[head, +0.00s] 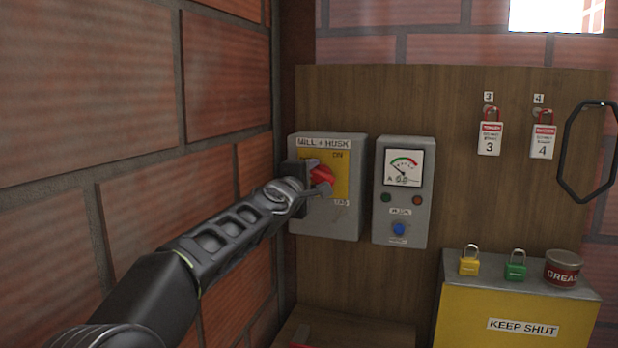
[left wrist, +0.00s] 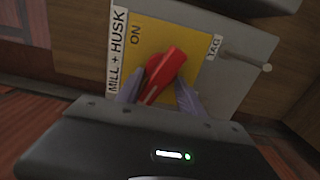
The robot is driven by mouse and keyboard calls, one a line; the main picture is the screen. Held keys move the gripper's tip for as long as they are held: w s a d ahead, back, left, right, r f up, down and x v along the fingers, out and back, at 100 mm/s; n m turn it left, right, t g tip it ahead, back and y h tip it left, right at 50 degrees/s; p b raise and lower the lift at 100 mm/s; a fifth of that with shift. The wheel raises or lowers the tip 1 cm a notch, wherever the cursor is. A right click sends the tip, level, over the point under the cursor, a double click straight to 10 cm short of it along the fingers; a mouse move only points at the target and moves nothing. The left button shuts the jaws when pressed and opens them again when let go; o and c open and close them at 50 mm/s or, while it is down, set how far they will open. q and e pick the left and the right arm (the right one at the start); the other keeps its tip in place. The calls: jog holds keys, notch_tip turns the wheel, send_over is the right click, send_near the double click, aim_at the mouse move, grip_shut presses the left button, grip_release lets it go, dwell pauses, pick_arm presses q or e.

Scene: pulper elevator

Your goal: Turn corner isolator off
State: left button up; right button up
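The corner isolator is a grey box (head: 355,190) labelled MILL + HUSK, with a yellow plate (head: 341,163) marked ON, on the wooden board near the brick corner. Its red rotary handle (head: 325,174) shows partly behind my left gripper (head: 319,176). In the left wrist view the red handle (left wrist: 166,74) lies slanted, its upper end toward the right of the word ON. My right gripper is in neither view.
A grey meter box (head: 405,213) with a blue knob stands right of the isolator. Tags 3 (head: 490,138) and 4 (head: 543,141) hang with red padlocks. Yellow (head: 469,265) and green (head: 516,270) padlocks and a grease tin (head: 562,270) sit on a yellow box (head: 515,318). A brick wall (head: 130,215) is close on the left.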

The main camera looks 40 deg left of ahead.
pick_arm(q)
jog(key=shift+s+a, duration=0.1)
jog(key=shift+a, duration=0.25)
jog(key=shift+s, duration=0.1)
jog(key=shift+s+d, duration=0.1)
jog(key=shift+s, duration=0.2)
jog(key=v, duration=0.7)
jog(key=shift+f, duration=0.1)
